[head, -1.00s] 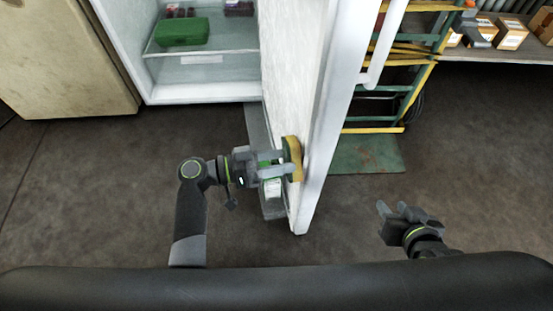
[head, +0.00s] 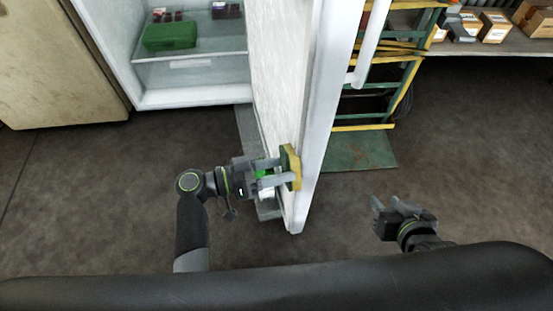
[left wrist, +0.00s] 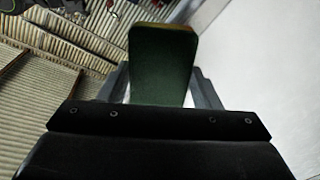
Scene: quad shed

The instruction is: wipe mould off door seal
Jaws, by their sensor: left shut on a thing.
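The white door (head: 329,110) of the fridge stands open toward me, its inner face to the left. Its seal runs by the door's edge; I cannot make out mould on it. My left gripper (head: 278,173) is shut on a green and yellow sponge (head: 291,167). The sponge is held upright at the near lower part of the door's inner side, seemingly touching it. In the left wrist view the sponge's green face (left wrist: 162,65) fills the space between the fingers. My right gripper (head: 388,204) is open and empty, right of the door.
The fridge (head: 195,97) holds a green box (head: 170,36) on a shelf. A green and yellow stepladder (head: 408,75) stands behind the door at right. A shelf with cardboard boxes (head: 495,26) is at back right. Floor at left and right is clear.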

